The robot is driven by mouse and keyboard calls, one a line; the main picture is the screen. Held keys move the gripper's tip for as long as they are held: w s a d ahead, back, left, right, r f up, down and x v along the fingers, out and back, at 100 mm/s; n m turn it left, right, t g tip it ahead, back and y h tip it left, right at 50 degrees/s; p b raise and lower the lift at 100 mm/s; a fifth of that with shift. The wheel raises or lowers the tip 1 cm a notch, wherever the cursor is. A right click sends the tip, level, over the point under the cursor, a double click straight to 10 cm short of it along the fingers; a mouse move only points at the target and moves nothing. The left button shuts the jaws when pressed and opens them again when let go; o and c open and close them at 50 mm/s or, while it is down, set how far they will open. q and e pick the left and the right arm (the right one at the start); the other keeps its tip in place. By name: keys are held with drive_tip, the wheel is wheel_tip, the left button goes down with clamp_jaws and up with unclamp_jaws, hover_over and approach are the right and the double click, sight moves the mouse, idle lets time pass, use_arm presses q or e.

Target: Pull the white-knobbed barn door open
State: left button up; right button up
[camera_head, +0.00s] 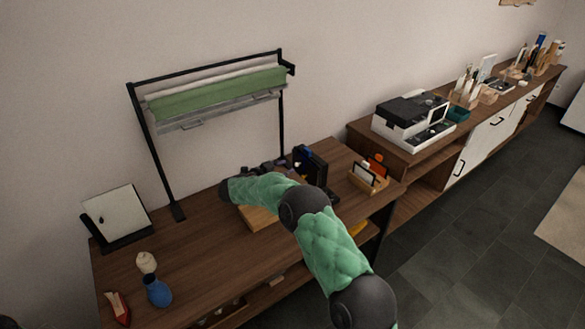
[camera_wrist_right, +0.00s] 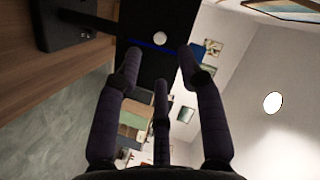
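A dark panel (camera_wrist_right: 158,75) with a white round knob (camera_wrist_right: 160,38) and a blue strip shows in the right wrist view; I take it for the barn door. The knob lies between and just beyond my right gripper's spread upper fingertips, and I see no contact. In the head view my right gripper (camera_head: 262,168) is at the back of the desk, partly hidden by its own green-sleeved arm, left of a black box-like unit (camera_head: 311,163). The knob is hidden there. My right gripper (camera_wrist_right: 160,62) is open and empty. My left gripper is not in view.
The wooden desk (camera_head: 190,235) holds a black rack frame, a tilted white panel (camera_head: 115,215), a blue vase (camera_head: 157,292) and a small wooden organizer (camera_head: 369,178). A printer (camera_head: 412,122) stands on the cabinet at right. The desk's middle left is clear.

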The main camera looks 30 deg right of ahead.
sight(296, 165)
drive_tip(key=b+x, duration=0.1)
drive_tip(key=x, duration=0.5)
clamp_jaws()
